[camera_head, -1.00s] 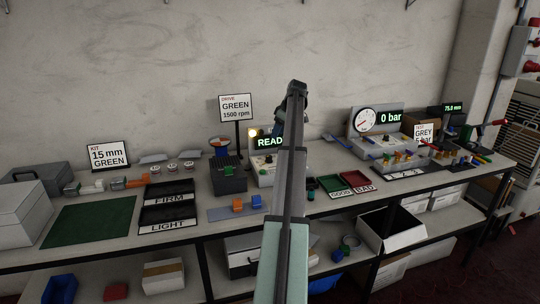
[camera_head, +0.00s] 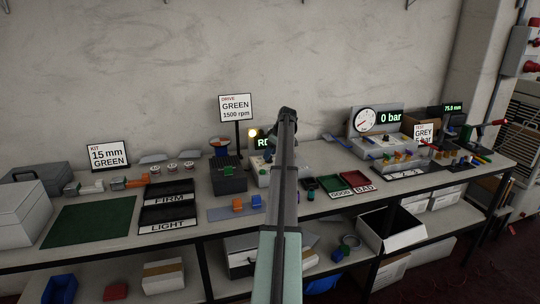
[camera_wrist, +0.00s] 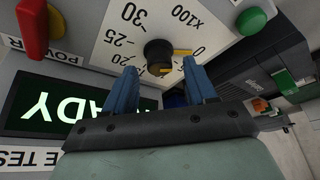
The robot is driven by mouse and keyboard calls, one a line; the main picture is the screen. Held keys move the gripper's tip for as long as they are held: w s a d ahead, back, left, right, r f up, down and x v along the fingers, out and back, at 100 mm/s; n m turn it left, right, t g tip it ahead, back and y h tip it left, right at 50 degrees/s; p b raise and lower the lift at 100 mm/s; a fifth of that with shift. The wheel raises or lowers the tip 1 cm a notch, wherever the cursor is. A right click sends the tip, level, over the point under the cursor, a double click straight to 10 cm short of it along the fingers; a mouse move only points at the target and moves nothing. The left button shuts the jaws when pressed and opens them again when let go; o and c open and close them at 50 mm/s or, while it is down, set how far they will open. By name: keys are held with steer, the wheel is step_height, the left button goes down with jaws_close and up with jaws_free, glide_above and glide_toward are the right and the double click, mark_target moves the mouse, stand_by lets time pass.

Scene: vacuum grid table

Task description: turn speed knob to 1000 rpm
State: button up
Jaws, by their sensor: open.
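The speed knob (camera_wrist: 158,52) is a black round knob in the wrist view, on a white dial plate (camera_wrist: 112,48) marked 0, 20, 25, 30 and x100. A yellow pointer on it reaches toward the 0 side. My gripper (camera_wrist: 156,68) is open, its two blue fingers on either side of the knob's near edge; I cannot tell whether they touch it. A lit display (camera_wrist: 60,105) reads READY, upside down here. In the head view my arm covers the knob and most of the drive unit (camera_head: 262,177).
A red power switch (camera_wrist: 33,30) and a green button (camera_wrist: 251,21) flank the dial. A sign (camera_head: 236,107) in the head view reads DRIVE GREEN 1500 rpm. A dark box (camera_head: 229,179) stands left of the unit; green and red trays (camera_head: 357,181) lie to its right.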

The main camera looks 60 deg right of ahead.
steer(key=shift+w+f, duration=0.2)
steer(key=shift+f, duration=0.4)
steer(key=shift+c, duration=0.2)
steer(key=c, duration=1)
